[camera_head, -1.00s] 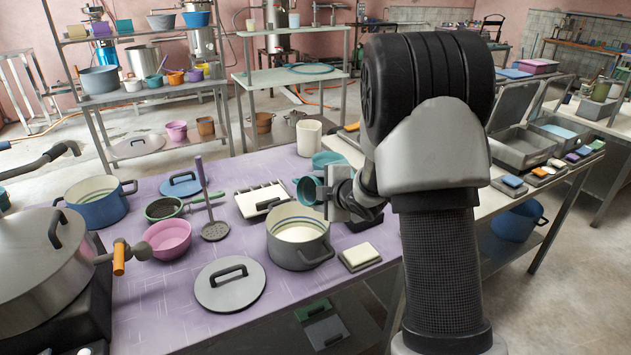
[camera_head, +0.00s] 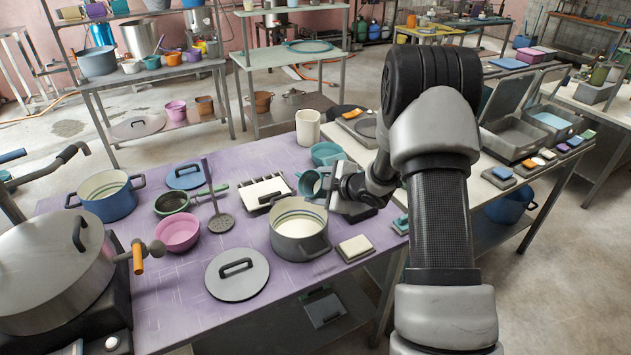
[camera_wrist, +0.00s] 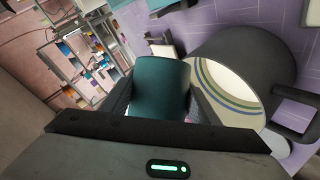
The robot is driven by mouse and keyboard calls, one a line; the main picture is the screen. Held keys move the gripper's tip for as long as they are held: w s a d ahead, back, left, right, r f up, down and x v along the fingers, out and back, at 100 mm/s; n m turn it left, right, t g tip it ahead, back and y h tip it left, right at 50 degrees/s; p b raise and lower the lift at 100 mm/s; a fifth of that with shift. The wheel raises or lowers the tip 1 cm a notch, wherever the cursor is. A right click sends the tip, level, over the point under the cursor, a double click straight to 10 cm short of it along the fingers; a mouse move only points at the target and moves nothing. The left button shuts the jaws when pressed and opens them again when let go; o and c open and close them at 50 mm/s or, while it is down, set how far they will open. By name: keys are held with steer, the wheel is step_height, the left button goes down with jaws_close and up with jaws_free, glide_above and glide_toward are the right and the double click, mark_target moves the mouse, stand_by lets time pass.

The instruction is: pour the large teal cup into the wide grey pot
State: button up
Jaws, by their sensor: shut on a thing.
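The large teal cup (camera_head: 311,184) is held in my gripper (camera_head: 328,190) by the rear right rim of the wide grey pot (camera_head: 300,245). The cup is tilted, its mouth facing left over the pot's side. In the wrist view the teal cup (camera_wrist: 161,86) sits between the two dark fingers of my gripper (camera_wrist: 160,108), with the grey pot (camera_wrist: 252,45) close to its right. The pot is open, pale inside with coloured stripes near the rim. I cannot tell how full the pot is, nor see a stream.
A teal bowl (camera_head: 327,153) and a cream pitcher (camera_head: 308,127) stand behind the cup. A grey lid (camera_head: 238,274) lies front left of the pot, and a pale block (camera_head: 355,248) lies to its right. A pink bowl (camera_head: 178,232) and a blue pot (camera_head: 108,195) stand further left.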

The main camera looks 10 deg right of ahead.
mark_target(321, 190)
steer(key=shift+r+p, duration=0.25)
steer(key=shift+p, duration=0.8)
steer(key=shift+s+m+g+y+p, duration=0.1)
steer(key=shift+m+g+y+p, duration=0.3)
steer(key=shift+p, duration=0.65)
steer(key=shift+f+m+y, duration=0.4)
steer(key=shift+s+a+f+m+g+y, duration=0.1)
steer(key=shift+a+m+g+y, duration=0.25)
steer(key=shift+m+y, duration=0.3)
steer(key=m+y, duration=0.1)
steer(key=a+m+g+y, duration=0.1)
steer(key=shift+s+f+m+y, duration=0.25)
steer(key=shift+s+f+m, duration=0.1)
steer(key=shift+f, duration=0.05)
steer(key=shift+s+d+r, duration=0.4)
steer(key=shift+s+r, duration=0.3)
steer(key=shift+s+d+r, duration=0.45)
steer(key=shift+s+r, duration=0.2)
steer(key=shift+s, duration=0.1)
steer(key=shift+s+d+r, duration=0.4)
steer(key=shift+s+r, duration=0.3)
